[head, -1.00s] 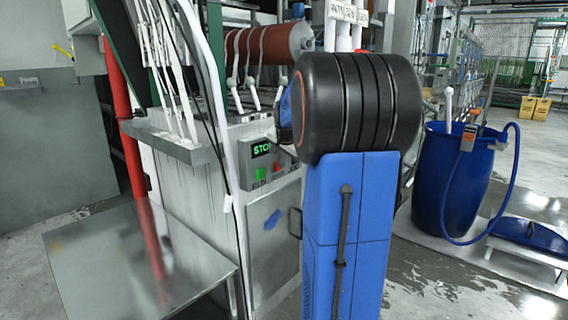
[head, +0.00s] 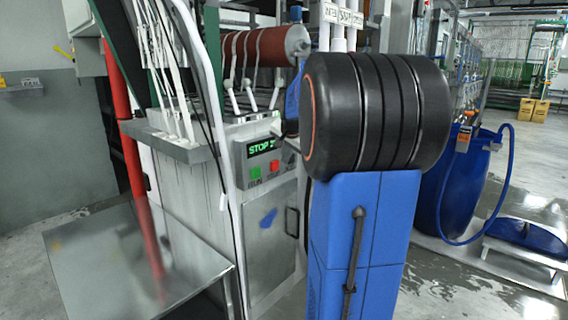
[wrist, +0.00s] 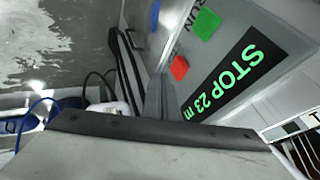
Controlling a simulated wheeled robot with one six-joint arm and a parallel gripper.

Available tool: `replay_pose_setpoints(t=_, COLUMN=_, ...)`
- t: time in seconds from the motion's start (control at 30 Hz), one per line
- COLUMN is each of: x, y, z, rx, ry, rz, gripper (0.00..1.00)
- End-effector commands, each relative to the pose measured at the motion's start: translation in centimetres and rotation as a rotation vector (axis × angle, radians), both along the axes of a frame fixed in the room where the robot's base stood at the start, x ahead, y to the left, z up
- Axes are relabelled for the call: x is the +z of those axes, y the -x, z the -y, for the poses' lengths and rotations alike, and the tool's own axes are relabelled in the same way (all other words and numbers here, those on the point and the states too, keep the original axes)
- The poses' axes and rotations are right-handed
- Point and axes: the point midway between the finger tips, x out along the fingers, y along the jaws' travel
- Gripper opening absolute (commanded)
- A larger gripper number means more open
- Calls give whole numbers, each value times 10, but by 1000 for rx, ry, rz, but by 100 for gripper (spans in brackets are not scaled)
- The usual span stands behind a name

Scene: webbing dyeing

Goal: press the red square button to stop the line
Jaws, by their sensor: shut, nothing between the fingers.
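The red square button (head: 274,166) is on the grey control panel, right of the green button (head: 255,173) and below a display (head: 263,146) with green STOP text. In the wrist view the red button (wrist: 179,67) lies just beyond and slightly right of my gripper (wrist: 161,82). The gripper's grey fingers are together and empty. The wrist view does not clearly show whether the tips touch the panel; a small gap to the button seems visible. The display (wrist: 226,80) reads "STOP 23 m" there. In the head view my arm hides most of the gripper.
White-handled levers (head: 250,95) stand above the panel, below a red-brown roller (head: 262,46). A metal table (head: 130,265) is at the lower left. A blue barrel (head: 462,190) with a hose stands to the right on wet floor.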

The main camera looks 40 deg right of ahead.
Motion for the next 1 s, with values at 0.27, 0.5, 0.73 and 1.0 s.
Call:
replay_pose_setpoints(t=0.27, x=34, y=22, z=-14, rx=-1, ry=2, rz=1, gripper=0)
replay_pose_setpoints(t=0.5, x=43, y=28, z=-18, rx=0, ry=0, rz=-1, gripper=0)
replay_pose_setpoints(t=0.73, x=44, y=28, z=-18, rx=0, ry=0, rz=-1, gripper=0)
replay_pose_setpoints(t=1.0, x=43, y=28, z=-18, rx=0, ry=0, rz=-1, gripper=0)
